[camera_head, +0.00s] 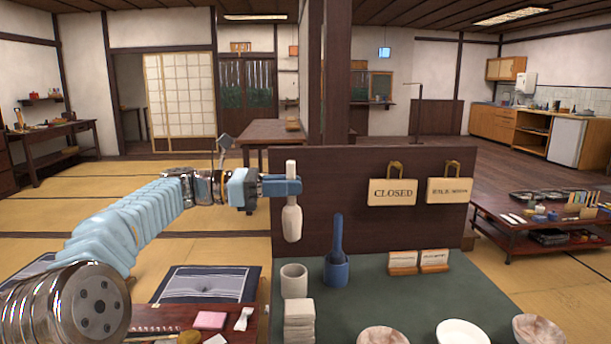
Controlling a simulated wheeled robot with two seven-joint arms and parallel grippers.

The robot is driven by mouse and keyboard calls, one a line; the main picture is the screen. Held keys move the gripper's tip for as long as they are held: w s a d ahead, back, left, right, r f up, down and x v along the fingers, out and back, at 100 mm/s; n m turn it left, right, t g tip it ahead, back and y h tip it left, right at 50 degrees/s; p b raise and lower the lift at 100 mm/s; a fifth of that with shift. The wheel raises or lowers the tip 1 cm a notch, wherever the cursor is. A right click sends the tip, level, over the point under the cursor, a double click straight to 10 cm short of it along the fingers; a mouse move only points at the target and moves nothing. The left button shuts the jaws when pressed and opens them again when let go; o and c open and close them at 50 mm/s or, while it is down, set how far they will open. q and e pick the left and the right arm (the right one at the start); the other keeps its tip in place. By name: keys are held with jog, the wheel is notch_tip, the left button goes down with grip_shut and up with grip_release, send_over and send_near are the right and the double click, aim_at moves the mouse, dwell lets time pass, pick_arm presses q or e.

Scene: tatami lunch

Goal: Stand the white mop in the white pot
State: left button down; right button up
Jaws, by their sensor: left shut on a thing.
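The white mop (292,222) hangs upright, its thin handle up and its wider head down. My left gripper (287,186) reaches in from the left and is shut on the mop's handle. The white pot (293,280) is a small open cylinder on the green counter, directly below the mop in this view. A gap shows between the mop's lower end and the pot's rim. My right gripper is not in view.
A blue pot (336,270) with a blue mop (337,237) standing in it is just right of the white pot. A stack of pale cloths (299,322) stands in front. A dark panel (350,205) with hanging signs rises behind. Small signs (403,262) and bowls are to the right.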

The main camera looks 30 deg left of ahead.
aim_at(285, 236)
pick_arm(q)
jog(key=shift+w, duration=0.3)
jog(key=shift+f, duration=1.2)
jog(key=shift+f+b, duration=2.2)
jog(key=shift+f, duration=2.25)
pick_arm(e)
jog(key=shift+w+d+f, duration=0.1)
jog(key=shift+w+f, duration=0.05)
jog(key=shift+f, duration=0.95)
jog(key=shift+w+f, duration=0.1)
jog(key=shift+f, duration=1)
pick_arm(q)
jog(key=c, duration=0.9)
grip_release()
